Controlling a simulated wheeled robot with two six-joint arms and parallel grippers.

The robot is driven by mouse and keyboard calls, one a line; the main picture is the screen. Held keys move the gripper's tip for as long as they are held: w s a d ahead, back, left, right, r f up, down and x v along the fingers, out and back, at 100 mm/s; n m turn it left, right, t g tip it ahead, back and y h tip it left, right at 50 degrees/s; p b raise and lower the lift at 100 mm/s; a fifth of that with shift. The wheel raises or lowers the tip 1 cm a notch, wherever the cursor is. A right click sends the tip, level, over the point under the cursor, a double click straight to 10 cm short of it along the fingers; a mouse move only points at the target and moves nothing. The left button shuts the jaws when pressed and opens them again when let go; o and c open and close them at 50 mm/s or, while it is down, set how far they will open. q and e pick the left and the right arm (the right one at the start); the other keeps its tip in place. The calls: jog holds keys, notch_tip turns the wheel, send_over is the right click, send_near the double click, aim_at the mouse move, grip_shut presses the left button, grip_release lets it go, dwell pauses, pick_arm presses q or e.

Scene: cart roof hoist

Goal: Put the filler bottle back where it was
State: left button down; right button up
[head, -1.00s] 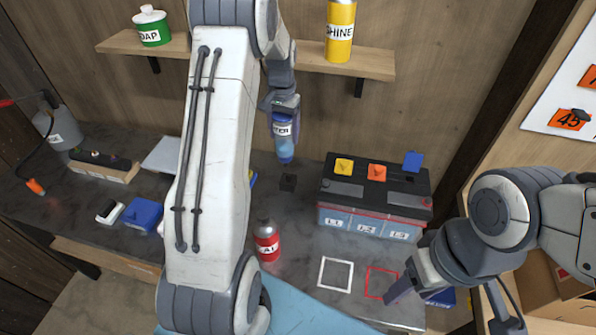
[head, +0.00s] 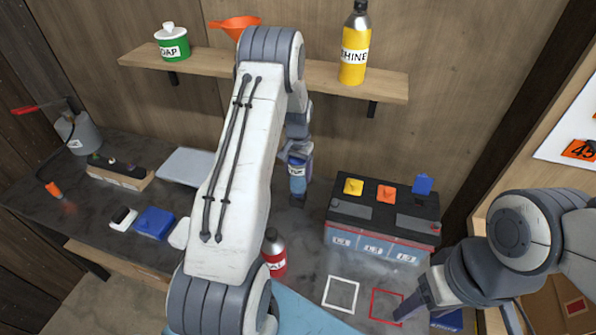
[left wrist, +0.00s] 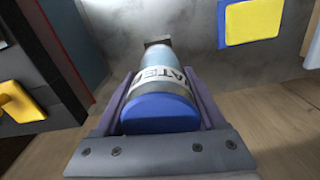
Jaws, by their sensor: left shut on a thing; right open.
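The filler bottle (head: 299,178) is blue and clear, with a white label that reads WATER in part. My left gripper (head: 299,160) is shut on it above the grey bench, behind my left arm and left of the battery (head: 372,243). In the left wrist view the bottle (left wrist: 160,88) lies between the two fingers, blue end toward the camera. A small dark square (left wrist: 157,42) shows at its far end; I cannot tell if they touch. My right gripper (head: 430,298) is open and empty at the bench's front right, near the red outlined square (head: 387,306).
The battery bears yellow, orange and blue caps. A red bottle (head: 274,254) stands left of a white outlined square (head: 341,293). A shelf (head: 215,62) above holds a soap pot (head: 172,45), an orange funnel (head: 233,25) and a yellow bottle (head: 355,45).

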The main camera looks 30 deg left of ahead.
pick_arm(q)
jog(key=shift+f+b, duration=0.3)
jog(key=shift+f, duration=0.15)
grip_release()
jog(key=shift+r, duration=0.1)
